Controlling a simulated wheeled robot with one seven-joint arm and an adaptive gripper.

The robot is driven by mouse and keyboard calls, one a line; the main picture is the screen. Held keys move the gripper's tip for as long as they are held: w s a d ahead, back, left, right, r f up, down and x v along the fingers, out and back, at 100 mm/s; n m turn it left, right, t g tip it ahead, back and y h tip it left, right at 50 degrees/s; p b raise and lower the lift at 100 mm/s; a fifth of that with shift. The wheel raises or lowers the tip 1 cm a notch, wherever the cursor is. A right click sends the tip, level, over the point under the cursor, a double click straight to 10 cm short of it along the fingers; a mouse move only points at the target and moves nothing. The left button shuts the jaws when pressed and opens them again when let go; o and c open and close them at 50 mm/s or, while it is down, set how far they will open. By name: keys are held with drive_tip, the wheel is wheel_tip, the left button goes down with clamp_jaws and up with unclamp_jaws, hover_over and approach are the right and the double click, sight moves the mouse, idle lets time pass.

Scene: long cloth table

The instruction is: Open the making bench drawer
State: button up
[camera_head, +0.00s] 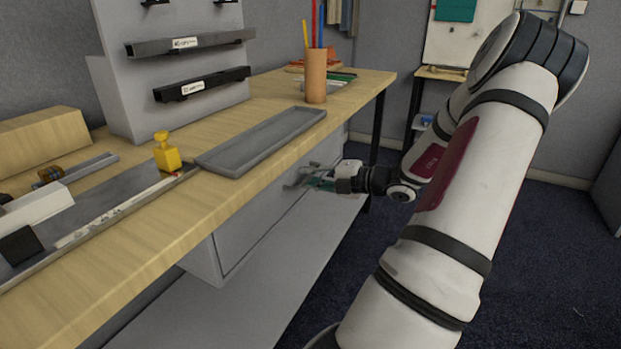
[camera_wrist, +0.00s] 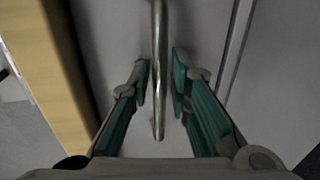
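The making bench drawer (camera_head: 260,212) is a grey front under the wooden bench top, and it looks closed. Its metal bar handle (camera_wrist: 158,60) runs up the middle of the wrist view, in front of the grey drawer face (camera_wrist: 205,35). My gripper (camera_wrist: 160,82) has its two green-padded fingers on either side of the bar. Small gaps show between the pads and the bar, so the fingers are open around it. In the head view my gripper (camera_head: 308,180) is at the drawer front, and the handle is mostly hidden there.
The wooden bench top (camera_head: 120,245) overhangs the drawer. On it are a grey tray (camera_head: 262,140), a yellow block-like item (camera_head: 167,153) and a pencil cup (camera_head: 316,78). A pale lower shelf (camera_head: 270,290) lies below. Dark carpet (camera_head: 540,240) is open to the right.

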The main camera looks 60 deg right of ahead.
drive_tip(key=shift+c, duration=0.5)
clamp_jaws()
drive_tip(key=shift+s, duration=0.1)
